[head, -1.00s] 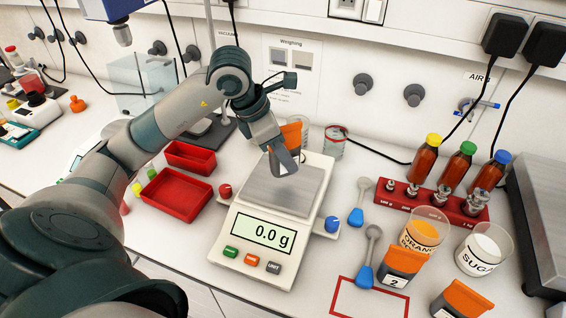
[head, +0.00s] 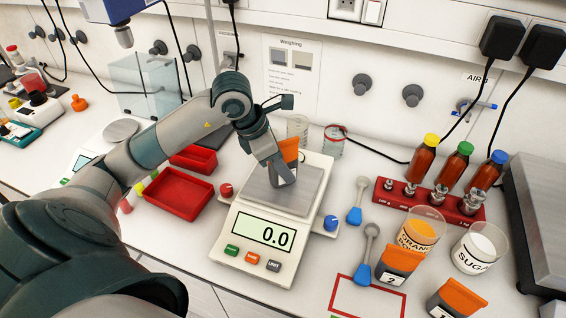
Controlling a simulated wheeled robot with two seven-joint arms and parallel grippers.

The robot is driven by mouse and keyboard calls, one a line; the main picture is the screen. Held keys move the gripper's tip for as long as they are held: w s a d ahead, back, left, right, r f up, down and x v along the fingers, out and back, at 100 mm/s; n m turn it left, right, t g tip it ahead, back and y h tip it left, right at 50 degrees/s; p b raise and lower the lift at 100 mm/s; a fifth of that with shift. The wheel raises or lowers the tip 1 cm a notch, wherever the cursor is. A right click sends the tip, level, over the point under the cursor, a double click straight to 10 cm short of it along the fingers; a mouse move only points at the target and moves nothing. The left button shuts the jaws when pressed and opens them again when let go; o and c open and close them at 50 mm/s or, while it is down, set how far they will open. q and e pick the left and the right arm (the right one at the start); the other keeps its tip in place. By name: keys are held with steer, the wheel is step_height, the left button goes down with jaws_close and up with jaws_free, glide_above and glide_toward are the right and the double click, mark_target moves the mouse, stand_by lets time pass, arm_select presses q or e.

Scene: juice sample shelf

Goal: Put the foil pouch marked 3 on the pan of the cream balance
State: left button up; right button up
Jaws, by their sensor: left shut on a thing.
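The cream balance (head: 265,232) stands at the middle of the bench, with a square metal pan (head: 309,185). Its display reads 0.0. My left gripper (head: 283,172) is over the pan, shut on a foil pouch with an orange top (head: 290,150). The gripper partly hides this pouch, and I cannot see its number. The pouch is low at the pan; I cannot tell whether it touches. My right gripper is not in view.
A pouch marked 2 (head: 400,260) and another orange-topped pouch (head: 460,297) stand at the lower right. Red trays (head: 180,196) lie left of the balance. Blue-handled spoons (head: 355,215), beakers (head: 475,250) and a red rack (head: 405,196) are at right.

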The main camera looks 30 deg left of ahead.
arm_select(q)
steer(key=shift+f, duration=0.1)
steer(key=shift+f, duration=0.15)
steer(key=o, duration=1.2)
steer(key=shift+o, duration=0.2)
steer(key=shift+r, duration=0.2)
steer(key=shift+s+a+r, duration=0.15)
steer(key=shift+r, duration=0.3)
steer(key=b+v, duration=0.3)
steer(key=v, duration=0.8)
